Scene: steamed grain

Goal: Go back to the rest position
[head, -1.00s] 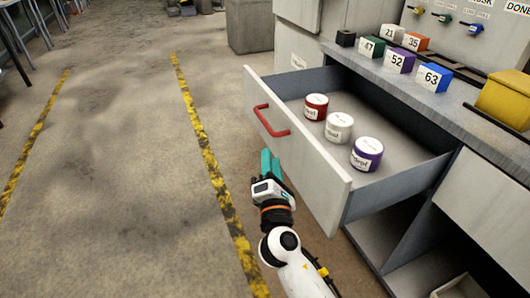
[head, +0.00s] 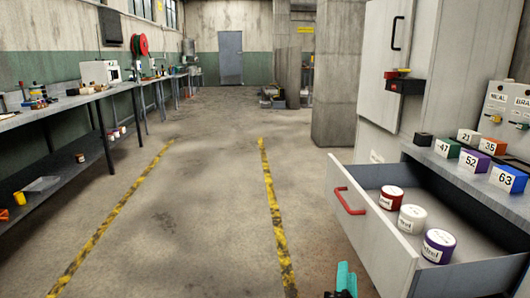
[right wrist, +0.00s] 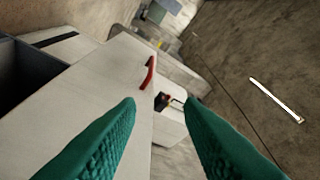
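My right gripper (head: 345,281) shows at the bottom edge of the head view, in front of the open drawer (head: 372,232). In the right wrist view its two teal fingers (right wrist: 160,130) are spread apart with nothing between them. The drawer's red handle (right wrist: 149,73) shows beyond the fingertips, apart from them. The handle (head: 348,201) is also clear of the gripper in the head view. Inside the drawer stand a red-and-white tin (head: 391,198), a white tin (head: 412,219) and a purple-and-white tin (head: 438,246). My left gripper is not in view.
Several numbered blocks (head: 508,178) stand on the counter above the drawer. A long workbench (head: 60,112) runs along the left wall. The floor between the yellow-black lines (head: 277,230) is free. A concrete pillar (head: 334,90) stands beyond the drawer.

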